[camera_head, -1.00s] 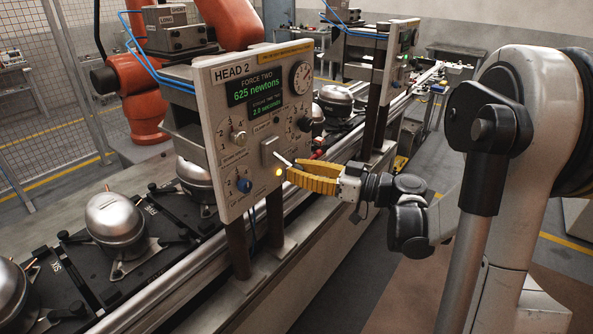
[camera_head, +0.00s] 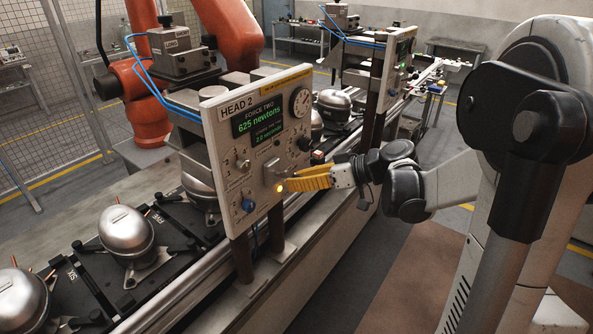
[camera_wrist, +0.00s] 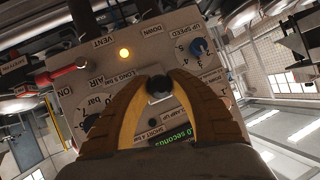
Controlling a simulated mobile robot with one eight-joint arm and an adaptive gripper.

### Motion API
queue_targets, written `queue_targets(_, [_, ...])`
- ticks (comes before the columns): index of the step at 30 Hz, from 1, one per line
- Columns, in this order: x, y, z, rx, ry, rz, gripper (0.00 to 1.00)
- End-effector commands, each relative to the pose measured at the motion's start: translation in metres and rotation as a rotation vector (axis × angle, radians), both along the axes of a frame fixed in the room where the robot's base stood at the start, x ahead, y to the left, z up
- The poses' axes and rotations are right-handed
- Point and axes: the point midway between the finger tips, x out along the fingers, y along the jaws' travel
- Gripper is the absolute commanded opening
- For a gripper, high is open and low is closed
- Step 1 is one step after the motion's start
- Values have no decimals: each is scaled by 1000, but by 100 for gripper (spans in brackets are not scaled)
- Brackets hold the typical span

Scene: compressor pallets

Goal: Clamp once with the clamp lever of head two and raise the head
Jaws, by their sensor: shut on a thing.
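The head two panel (camera_head: 262,112) is an upright pale plate marked "HEAD 2" with a green "625 newtons" readout. The clamp lever (camera_wrist: 159,85) shows its dark round knob in the wrist view, with a "CLAMP UP" label just beyond it. My gripper (camera_head: 290,184), with yellow ribbed fingers, is in front of the lower right part of the panel. In the wrist view my gripper (camera_wrist: 159,90) is shut on the knob, one finger on each side.
A yellow lamp (camera_wrist: 125,53) glows near the lever. A red handle (camera_wrist: 65,73) and a blue speed knob (camera_wrist: 197,47) flank it. Silver compressors (camera_head: 126,231) sit on black pallets along the conveyor. A second panel stands behind. An orange robot (camera_head: 225,35) stands at the back.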

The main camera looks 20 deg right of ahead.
Motion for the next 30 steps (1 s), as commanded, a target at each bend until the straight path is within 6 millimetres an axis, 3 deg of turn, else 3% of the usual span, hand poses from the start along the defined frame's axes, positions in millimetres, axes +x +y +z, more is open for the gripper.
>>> queue_targets(1, [1,1,12,-18,30,1,0])
queue_targets(9, [5,2,21,-110,192,-1,0])
queue_targets(30, [8,4,25,-176,307,-2,0])
